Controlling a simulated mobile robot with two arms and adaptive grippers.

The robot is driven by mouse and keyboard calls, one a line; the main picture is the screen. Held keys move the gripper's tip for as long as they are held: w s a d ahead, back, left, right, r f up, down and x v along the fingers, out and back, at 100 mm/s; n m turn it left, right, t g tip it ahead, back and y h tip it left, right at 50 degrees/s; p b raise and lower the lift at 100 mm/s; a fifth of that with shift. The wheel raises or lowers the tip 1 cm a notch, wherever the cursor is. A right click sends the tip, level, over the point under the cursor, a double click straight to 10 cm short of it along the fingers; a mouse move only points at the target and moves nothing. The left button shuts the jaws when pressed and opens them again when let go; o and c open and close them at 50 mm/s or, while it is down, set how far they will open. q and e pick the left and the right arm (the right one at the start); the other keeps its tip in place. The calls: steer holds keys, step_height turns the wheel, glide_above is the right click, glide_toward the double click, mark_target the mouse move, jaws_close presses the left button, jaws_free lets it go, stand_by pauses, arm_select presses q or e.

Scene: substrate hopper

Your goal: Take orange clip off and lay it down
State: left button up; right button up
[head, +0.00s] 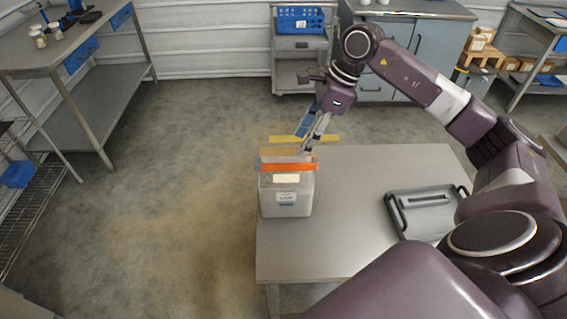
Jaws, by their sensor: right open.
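The orange clip (287,167) is a long flat bar lying across the front of the top of a pale grey container (286,200) with a small label. The container stands upright on the grey table (345,245), near its left edge. My right gripper (309,146) reaches down from above and behind, with its fingers open close to the right part of the container's top. I cannot tell whether a finger touches the clip. My left gripper is not in view.
A grey tray with dark handles (428,220) lies on the table's right side. The table's middle and front are clear. A cart with a blue basket (299,20) stands at the back.

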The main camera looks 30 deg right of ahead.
steer(key=p+x, duration=0.3)
steer(key=x, duration=0.3)
steer(key=shift+a+f, duration=0.15)
steer(key=shift+a, duration=0.1)
steer(key=shift+w+f, duration=0.15)
steer(key=shift+f, duration=0.3)
steer(key=c, duration=1.2)
steer(key=shift+r, duration=0.1)
steer(key=shift+r, duration=0.5)
step_height(320, 180, up, 18)
steer(key=b, duration=0.3)
step_height(320, 180, up, 8)
steer(key=p, duration=0.6)
glide_above(294, 150)
steer(key=shift+w, duration=0.45)
